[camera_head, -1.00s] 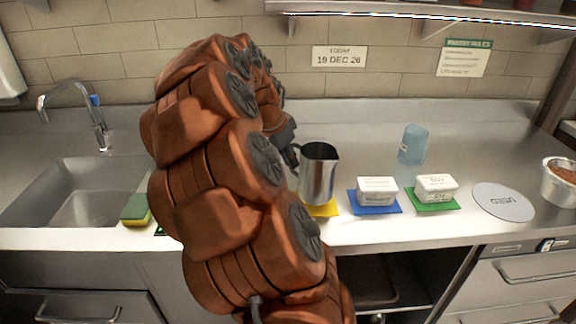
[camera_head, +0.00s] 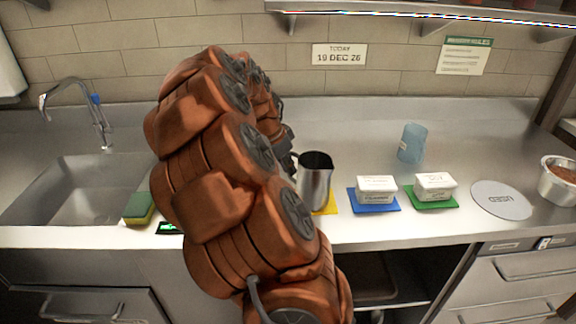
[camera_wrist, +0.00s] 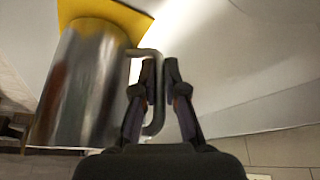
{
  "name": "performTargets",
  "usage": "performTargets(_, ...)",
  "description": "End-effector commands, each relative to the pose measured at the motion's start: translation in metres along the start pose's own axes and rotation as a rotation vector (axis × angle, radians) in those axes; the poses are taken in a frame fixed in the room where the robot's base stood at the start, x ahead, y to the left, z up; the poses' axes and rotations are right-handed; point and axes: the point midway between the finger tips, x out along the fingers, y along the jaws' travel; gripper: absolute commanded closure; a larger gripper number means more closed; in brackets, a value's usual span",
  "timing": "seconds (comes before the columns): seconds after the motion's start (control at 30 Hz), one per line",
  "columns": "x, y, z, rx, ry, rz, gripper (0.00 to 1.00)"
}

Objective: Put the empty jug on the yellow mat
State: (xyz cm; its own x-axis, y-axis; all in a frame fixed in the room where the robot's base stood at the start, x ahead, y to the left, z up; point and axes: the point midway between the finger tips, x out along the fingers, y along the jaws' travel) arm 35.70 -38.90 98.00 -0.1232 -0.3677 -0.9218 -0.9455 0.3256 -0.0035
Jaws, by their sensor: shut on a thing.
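A steel jug (camera_head: 315,182) stands upright at the yellow mat (camera_head: 331,203), which shows beside and below it in the head view. I cannot tell whether its base touches the mat. In the wrist view the jug (camera_wrist: 85,85) is at the left with the yellow mat (camera_wrist: 105,12) beyond its base. My gripper (camera_wrist: 160,75) is shut on the jug's dark handle (camera_wrist: 153,100). In the head view my arm hides most of my gripper (camera_head: 287,160). The jug's inside is dark, so its contents cannot be seen.
Right of the jug are a blue mat (camera_head: 374,207) and a green mat (camera_head: 431,203), each bearing a white tub. A blue cup (camera_head: 412,143), a grey disc marked USED (camera_head: 501,200) and a bowl (camera_head: 559,182) stand further right. A sponge (camera_head: 139,208) and sink (camera_head: 75,190) are left.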

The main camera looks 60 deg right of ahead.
Motion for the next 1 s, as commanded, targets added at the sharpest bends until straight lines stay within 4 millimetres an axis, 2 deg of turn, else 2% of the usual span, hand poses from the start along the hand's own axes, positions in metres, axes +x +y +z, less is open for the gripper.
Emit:
performTargets(0.17,0.003,0.0,0.001,0.0,0.0,0.0,1.0)
performTargets(0.2,0.003,0.0,0.001,0.0,0.0,0.0,0.87)
performTargets(0.43,0.003,0.0,0.001,0.0,0.0,0.0,0.64)
performTargets(0.77,0.0,0.0,0.0,0.0,0.0,0.0,0.64)
performTargets(0.87,-0.006,-0.001,-0.001,0.0,0.001,-0.003,0.64)
performTargets(1.0,-0.027,-0.002,-0.001,-0.001,0.002,-0.005,0.64)
